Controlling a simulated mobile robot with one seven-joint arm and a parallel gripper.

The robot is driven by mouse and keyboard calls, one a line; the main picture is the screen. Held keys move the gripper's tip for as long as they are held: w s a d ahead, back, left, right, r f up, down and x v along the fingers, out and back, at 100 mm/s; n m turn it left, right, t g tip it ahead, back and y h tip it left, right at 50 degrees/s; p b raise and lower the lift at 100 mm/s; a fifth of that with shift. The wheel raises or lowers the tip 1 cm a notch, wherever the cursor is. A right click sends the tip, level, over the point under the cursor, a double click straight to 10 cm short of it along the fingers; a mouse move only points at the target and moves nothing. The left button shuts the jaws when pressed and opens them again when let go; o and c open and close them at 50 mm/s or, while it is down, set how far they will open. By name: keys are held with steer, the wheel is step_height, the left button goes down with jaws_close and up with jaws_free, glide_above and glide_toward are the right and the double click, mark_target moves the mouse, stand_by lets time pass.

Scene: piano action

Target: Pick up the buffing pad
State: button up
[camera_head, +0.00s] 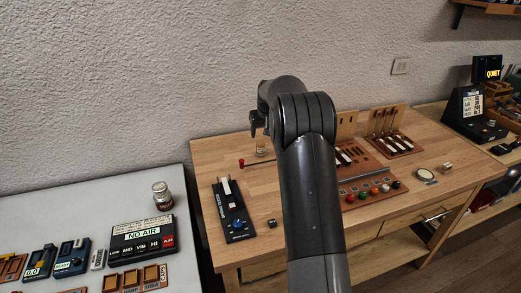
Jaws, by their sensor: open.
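No thing is clearly marked as the buffing pad. A small round pale disc with a dark rim (426,176) lies flat on the right part of the wooden table and may be it; it is too small to be sure. My gripper (254,127) is open at the end of my dark arm, above the back left part of the table. It is far to the left of the disc and touches nothing that I can see. My arm hides the middle of the table and most of the gripper.
The wooden table (300,258) holds a black device with a blue knob (235,212), a red-tipped rod (242,163), a rack with coloured knobs (375,192) and a small block (447,168).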

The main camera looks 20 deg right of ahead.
mark_target(261, 143)
steer(key=x, duration=1.1)
steer(key=shift+s, duration=0.1)
steer(key=shift+c, duration=0.2)
steer(key=c, duration=1)
